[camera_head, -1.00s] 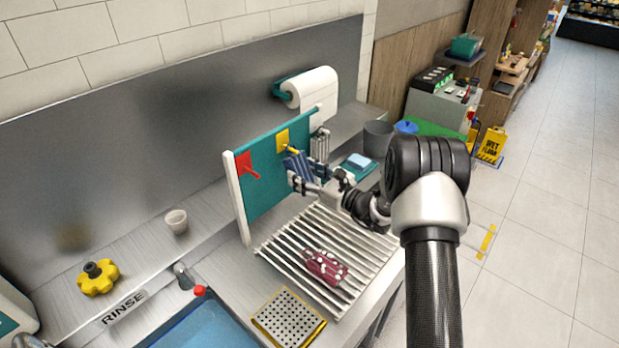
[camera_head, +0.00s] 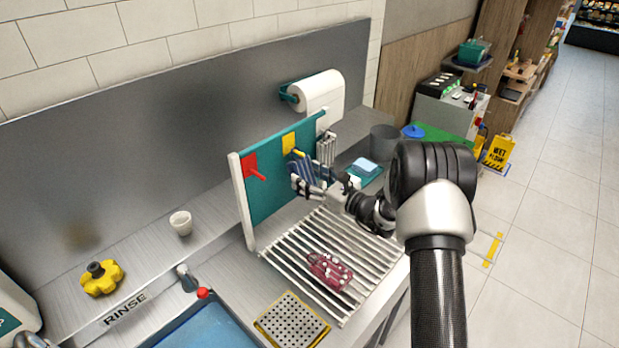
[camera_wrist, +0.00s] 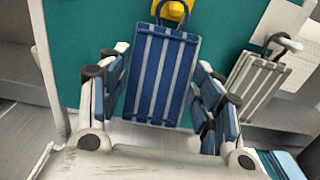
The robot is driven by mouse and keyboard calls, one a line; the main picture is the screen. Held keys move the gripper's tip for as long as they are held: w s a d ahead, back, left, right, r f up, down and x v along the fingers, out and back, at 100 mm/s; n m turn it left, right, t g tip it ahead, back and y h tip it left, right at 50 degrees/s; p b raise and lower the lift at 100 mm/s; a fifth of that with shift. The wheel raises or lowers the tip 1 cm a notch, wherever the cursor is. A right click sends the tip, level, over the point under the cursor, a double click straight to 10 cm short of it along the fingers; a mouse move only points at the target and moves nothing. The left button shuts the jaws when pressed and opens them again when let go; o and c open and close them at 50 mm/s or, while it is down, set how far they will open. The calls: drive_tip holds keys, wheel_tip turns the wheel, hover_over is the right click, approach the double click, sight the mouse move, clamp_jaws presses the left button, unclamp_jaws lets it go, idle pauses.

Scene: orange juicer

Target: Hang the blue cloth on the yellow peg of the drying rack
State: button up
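The blue cloth (camera_wrist: 160,75) with pale stripes hangs in front of the teal board of the drying rack (camera_head: 268,190). In the wrist view, its dark loop lies around the yellow peg (camera_wrist: 173,10). The cloth also shows in the head view (camera_head: 303,171), below the yellow peg plate (camera_head: 289,143). My gripper (camera_wrist: 163,85) is open, with one finger at each side of the cloth's lower part. Whether a finger touches the cloth's edge is hard to tell. In the head view, my gripper (camera_head: 318,187) partly hides the cloth.
A red peg (camera_head: 255,170) is left of the yellow one. A grey striped cloth (camera_wrist: 258,85) hangs at the right. A dark red spotted cloth (camera_head: 328,270) lies on the slatted rack base. A paper roll (camera_head: 320,95) is behind, and a grey bin (camera_head: 383,138) stands to the right.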

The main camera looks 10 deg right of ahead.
drive_tip(key=o, duration=0.4)
drive_tip(key=v, duration=1.2)
drive_tip(key=s+a+r+n+g+y+b, duration=0.1)
drive_tip(key=s+a+r+n+g, duration=0.2)
drive_tip(key=a+n, duration=0.15)
drive_tip(key=s+a+r+n+g+y, duration=0.2)
drive_tip(key=s+a+r+n+g, duration=0.1)
drive_tip(key=a, duration=0.3)
drive_tip(key=s+a+r+n+g+h+b, duration=0.1)
drive_tip(key=s+a+n+g, duration=0.25)
drive_tip(key=s, duration=0.25)
drive_tip(key=s+a+r+n+g+h+b, duration=0.1)
drive_tip(key=s+a+r+n+g, duration=0.1)
drive_tip(key=s+a+n, duration=0.4)
drive_tip(key=s+d+f+n+g+h+b, duration=0.1)
drive_tip(key=s+d+n+g+h, duration=0.3)
drive_tip(key=s, duration=0.7)
drive_tip(key=s+d+n+t+h+b, duration=0.1)
drive_tip(key=s+d+n+t+h, duration=0.5)
drive_tip(key=s+d+n+h, duration=0.1)
drive_tip(key=shift+s+d+f+n+b, duration=0.25)
drive_tip(key=shift+d+n+b, duration=0.15)
drive_tip(key=shift+d, duration=0.4)
